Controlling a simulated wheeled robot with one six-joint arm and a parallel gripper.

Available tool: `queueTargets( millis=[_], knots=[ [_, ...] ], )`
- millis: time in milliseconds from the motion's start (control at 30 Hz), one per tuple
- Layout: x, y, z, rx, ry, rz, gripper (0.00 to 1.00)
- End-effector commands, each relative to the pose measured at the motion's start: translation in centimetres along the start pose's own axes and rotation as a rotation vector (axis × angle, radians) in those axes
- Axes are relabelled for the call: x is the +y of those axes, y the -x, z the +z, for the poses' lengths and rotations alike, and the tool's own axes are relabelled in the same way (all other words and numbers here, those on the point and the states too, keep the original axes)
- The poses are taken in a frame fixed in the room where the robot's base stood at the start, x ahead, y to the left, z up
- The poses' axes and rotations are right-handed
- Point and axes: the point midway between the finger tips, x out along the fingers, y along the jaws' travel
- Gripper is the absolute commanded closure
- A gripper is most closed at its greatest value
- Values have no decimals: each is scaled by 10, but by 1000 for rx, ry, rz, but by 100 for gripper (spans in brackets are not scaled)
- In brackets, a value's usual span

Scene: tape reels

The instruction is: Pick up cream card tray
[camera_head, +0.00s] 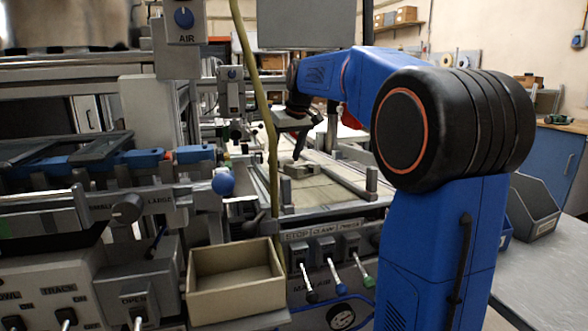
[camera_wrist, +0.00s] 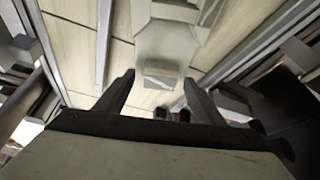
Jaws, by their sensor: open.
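A cream open-topped tray (camera_head: 235,297), box-shaped and empty inside, sits at the lower middle of the head view, at the front of the machine. My gripper (camera_head: 299,153) is well away from it, up and to the right, over the machine's pale bed. In the wrist view my gripper (camera_wrist: 159,76) is open, its two dark fingers apart with a small pale block part showing between and beyond the tips. I cannot tell from the wrist view whether the fingers touch that part. The cream tray cannot be made out in the wrist view.
A pale grey block-like fixture (camera_head: 299,170) lies on the bed below my gripper. A yellow-green hose (camera_head: 262,110) hangs just behind the tray. Levers (camera_head: 333,275) stand to its right, and a grey control box (camera_head: 140,280) to its left. A grey bin (camera_head: 533,212) is at far right.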

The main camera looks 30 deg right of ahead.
Motion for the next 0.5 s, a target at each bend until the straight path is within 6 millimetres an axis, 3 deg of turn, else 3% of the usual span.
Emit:
queueTargets(
  millis=[233, 433, 500],
  knots=[
    [0, -3, 0, 2, 0, 1, 38],
    [0, -3, 0, 1, 0, 0, 83],
    [0, -3, 0, 1, 0, 0, 87]
  ],
)
